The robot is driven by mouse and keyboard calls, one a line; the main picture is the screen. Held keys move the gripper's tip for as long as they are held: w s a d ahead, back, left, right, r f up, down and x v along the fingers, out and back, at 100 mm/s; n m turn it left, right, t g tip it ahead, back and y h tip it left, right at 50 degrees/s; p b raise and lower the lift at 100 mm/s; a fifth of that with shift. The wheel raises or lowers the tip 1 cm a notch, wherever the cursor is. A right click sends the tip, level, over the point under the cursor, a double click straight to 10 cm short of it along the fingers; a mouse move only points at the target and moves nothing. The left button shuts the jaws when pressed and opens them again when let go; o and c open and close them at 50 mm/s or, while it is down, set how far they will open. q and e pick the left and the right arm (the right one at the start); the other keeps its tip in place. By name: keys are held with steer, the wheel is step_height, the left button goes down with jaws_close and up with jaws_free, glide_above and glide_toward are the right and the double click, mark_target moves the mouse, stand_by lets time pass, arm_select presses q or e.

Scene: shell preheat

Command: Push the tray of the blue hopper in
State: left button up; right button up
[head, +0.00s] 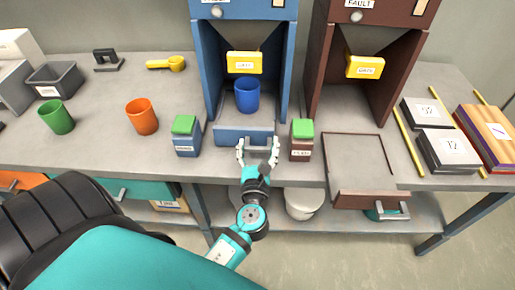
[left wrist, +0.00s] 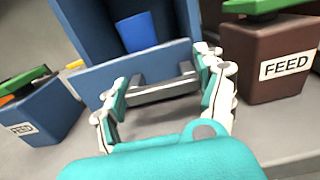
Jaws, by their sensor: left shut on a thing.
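The blue hopper (head: 201,60) stands at the back of the bench with a yellow gate piece (head: 244,63) across its chute. Its blue tray (head: 228,128) is at the foot of the hopper, its front near the bench edge. A blue cup (head: 247,97) stands inside the hopper bay. My left gripper (head: 258,146) is at the tray front, its fingers shut on the tray's grey handle; the left wrist view shows the handle (left wrist: 163,91) between the fingers and the tray front (left wrist: 92,80) behind. My right gripper is not in view.
A blue feed box (head: 187,142) and a brown feed box (head: 301,146) with green lids flank my left gripper closely. The brown hopper's tray (head: 358,172) sticks out over the bench edge at right. Green (head: 57,117) and orange (head: 142,117) cups stand at left.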

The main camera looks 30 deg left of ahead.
mark_target(258, 137)
arm_select(q)
steer(key=x, duration=0.3)
steer(key=shift+w+a+p, duration=0.2)
steer(key=shift+p, duration=0.15)
steer(key=shift+s+r, duration=0.1)
steer(key=o, duration=1.7)
